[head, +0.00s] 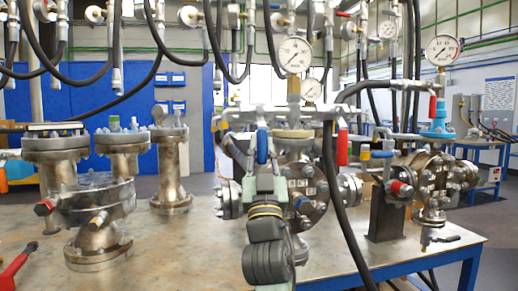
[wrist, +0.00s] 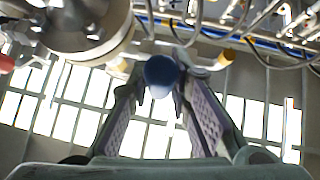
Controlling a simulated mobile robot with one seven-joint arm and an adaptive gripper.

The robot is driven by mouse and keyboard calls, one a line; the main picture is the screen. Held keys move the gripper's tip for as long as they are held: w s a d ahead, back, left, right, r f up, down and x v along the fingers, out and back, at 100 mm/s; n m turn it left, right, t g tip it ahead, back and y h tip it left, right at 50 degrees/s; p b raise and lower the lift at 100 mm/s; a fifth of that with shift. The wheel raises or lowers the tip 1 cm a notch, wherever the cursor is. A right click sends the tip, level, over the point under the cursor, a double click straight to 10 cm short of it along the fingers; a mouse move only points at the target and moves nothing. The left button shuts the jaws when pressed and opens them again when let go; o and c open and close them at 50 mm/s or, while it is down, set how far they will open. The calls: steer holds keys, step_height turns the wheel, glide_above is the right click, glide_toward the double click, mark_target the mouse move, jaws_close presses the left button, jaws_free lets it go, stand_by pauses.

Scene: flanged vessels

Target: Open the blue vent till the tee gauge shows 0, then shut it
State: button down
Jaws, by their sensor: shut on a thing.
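The blue vent handle (head: 262,146) hangs down at the left part of the pipe manifold above the middle flanged vessel. In the wrist view its rounded blue end (wrist: 162,71) lies between the two finger tips. My gripper (head: 262,166) reaches up from below in front of the vessel. It is shut on the blue handle, and in the wrist view my gripper (wrist: 161,92) has a finger on each side of it. A round gauge (head: 295,56) stands upright above the manifold and seems to be the tee gauge. Its needle is too small to read surely.
A red handle (head: 342,147) hangs right of the blue one, with a black hose (head: 332,190) close by. Another blue handle (head: 382,154) and another gauge (head: 441,50) are farther right. Flanged vessels (head: 92,205) stand on the table at left. Hoses hang overhead.

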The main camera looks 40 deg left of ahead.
steer(key=shift+w+d, duration=0.1)
steer(key=shift+w, duration=0.05)
steer(key=c, duration=1.5)
jaws_free()
steer(key=shift+o, duration=0.2)
steer(key=v, duration=1.2)
